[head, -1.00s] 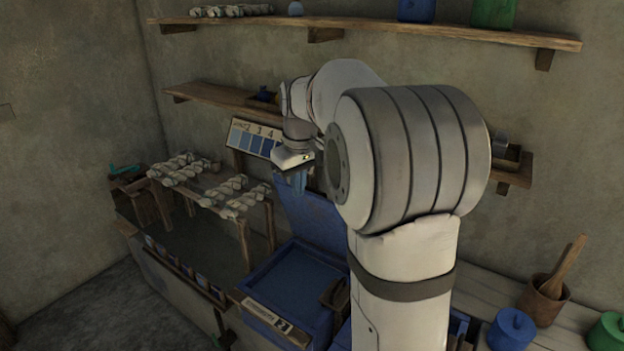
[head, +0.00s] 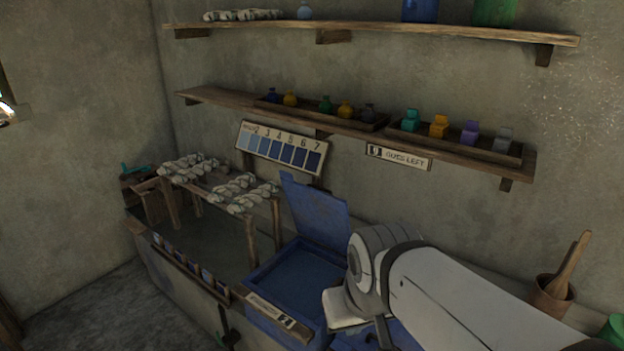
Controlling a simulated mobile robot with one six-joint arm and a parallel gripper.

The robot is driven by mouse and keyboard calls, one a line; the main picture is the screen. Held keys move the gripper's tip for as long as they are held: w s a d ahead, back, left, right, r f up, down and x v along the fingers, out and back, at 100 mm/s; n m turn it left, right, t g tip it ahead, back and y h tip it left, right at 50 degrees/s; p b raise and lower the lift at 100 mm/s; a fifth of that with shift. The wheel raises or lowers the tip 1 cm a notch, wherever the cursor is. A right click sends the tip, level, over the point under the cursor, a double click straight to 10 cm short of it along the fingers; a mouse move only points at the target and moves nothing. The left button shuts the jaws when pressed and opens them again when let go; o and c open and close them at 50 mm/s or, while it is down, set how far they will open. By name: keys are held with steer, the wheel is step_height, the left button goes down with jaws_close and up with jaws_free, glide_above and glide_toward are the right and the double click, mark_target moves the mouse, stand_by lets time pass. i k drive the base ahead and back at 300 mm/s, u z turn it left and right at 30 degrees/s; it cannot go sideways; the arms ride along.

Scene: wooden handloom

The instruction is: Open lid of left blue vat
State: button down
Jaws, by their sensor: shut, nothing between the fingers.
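The left blue vat (head: 257,320) is a square blue box with dark blue liquid inside and a label on its front edge. Its blue lid (head: 315,210) stands raised, leaning back at the rear of the vat. My gripper (head: 383,335) is low at the right side of the vat, pointing down and apart from the lid. Its fingers are mostly hidden by its white body and the bottom of the picture. It is shut with nothing seen in it. More blue surface (head: 408,337) shows beneath my arm, to the right of the vat.
A wooden rack with pale yarn skeins (head: 215,180) stands left of the vat. A numbered blue shade card (head: 281,149) hangs behind. A shelf (head: 463,153) with small coloured bottles and blocks runs above. A brown pot (head: 552,297) with a wooden tool stands at right.

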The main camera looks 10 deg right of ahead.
mark_target(322, 217)
steer(key=z, duration=2.55)
steer(key=k, duration=0.85)
steer(key=u, duration=1.6)
steer(key=i, duration=1)
steer(key=u, duration=0.05)
